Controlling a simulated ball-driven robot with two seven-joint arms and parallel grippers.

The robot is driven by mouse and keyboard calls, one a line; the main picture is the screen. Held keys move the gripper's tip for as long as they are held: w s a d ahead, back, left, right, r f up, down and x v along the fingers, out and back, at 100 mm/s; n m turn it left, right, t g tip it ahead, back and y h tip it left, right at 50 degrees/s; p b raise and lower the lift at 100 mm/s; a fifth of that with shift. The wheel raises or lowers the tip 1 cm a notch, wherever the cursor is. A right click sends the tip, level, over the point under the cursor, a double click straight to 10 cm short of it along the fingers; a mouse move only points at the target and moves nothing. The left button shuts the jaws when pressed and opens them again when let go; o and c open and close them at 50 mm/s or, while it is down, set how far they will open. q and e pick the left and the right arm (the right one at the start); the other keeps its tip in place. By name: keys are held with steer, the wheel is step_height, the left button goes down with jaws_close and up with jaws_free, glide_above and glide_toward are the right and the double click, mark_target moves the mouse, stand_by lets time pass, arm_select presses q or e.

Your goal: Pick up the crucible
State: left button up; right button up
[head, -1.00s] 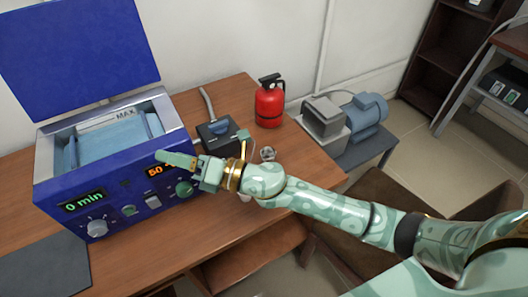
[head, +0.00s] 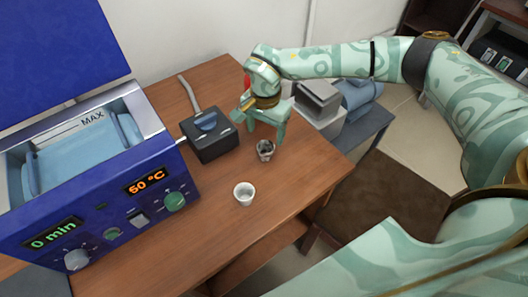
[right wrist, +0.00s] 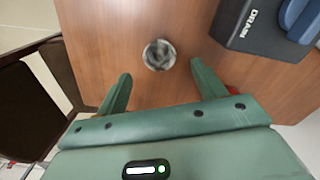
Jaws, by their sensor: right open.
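Two small cups stand upright on the wooden table. One is a grey cup with a dark, mottled inside (head: 265,150); the other is a plain white cup (head: 244,193), nearer to me. I cannot tell for sure which one is the crucible. My right gripper (head: 260,126) is open and empty, its pale green fingers pointing down just behind the grey cup. In the right wrist view the grey cup (right wrist: 160,54) lies ahead of the spread fingers (right wrist: 161,74), roughly centred between them and apart from both. My left gripper is not in view.
A blue water bath (head: 160,160) with its lid raised stands at the left. A black box with a blue top and "DRAIN" label (head: 212,142) sits left of the gripper. A red object (head: 246,82) is mostly hidden behind my arm. The table's right edge is close by.

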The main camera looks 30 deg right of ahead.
mark_target(266, 148)
step_height(266, 148, down, 2)
steer(key=shift+f, duration=0.45)
step_height(266, 148, down, 5)
steer(key=shift+f+b, duration=0.1)
steer(key=shift+b, duration=1.15)
steer(key=c, duration=1.1)
